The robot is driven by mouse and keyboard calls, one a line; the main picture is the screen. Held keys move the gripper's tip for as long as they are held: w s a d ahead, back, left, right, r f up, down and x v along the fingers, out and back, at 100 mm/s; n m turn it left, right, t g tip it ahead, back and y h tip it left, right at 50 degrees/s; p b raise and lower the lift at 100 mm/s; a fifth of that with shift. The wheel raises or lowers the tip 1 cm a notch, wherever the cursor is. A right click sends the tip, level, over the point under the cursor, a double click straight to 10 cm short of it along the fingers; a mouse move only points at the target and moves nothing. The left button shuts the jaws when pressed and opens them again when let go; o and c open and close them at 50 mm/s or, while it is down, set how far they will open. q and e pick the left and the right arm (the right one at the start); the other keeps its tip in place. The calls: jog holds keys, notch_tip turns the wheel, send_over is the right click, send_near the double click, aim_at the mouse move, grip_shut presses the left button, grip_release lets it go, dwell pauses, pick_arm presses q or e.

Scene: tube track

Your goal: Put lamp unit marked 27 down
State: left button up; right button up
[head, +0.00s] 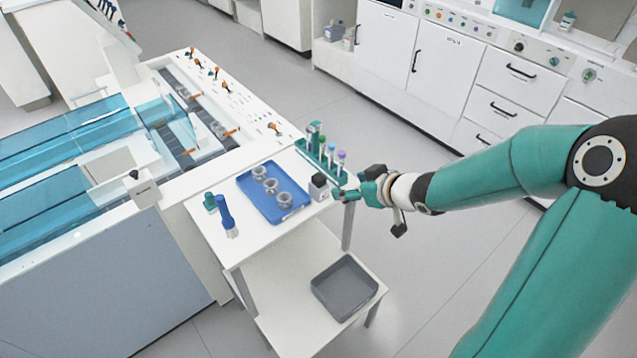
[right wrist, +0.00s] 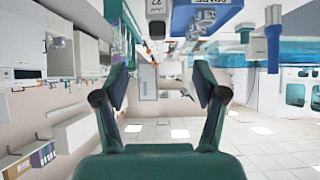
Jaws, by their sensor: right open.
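A small white block with a dark top (head: 319,187) stands upright on the white table, between the blue tray and the tube rack. It also shows upside down at the top of the right wrist view (right wrist: 158,8), with a small mark that I cannot read surely. It may be the lamp unit marked 27, but I cannot tell. My right gripper (head: 350,192) is open beside the table's right edge, close to the block and the rack. In the right wrist view its fingers (right wrist: 161,88) are spread with nothing between them. My left gripper is out of view.
The blue tray (head: 247,187) holds three grey round pieces. The tube rack (head: 333,172) stands at the table's far right. A grey bin (head: 345,289) sits on the lower shelf.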

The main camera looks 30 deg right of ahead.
aim_at(323, 182)
jog(key=b+x, duration=0.2)
jog(key=x, duration=0.8)
jog(key=shift+s+f, duration=0.1)
jog(key=shift+s, duration=0.05)
jog(key=shift+x, duration=2.9)
jog(key=shift+d, duration=0.25)
jog(key=c, duration=1.3)
grip_shut()
jog(key=shift+r, duration=0.25)
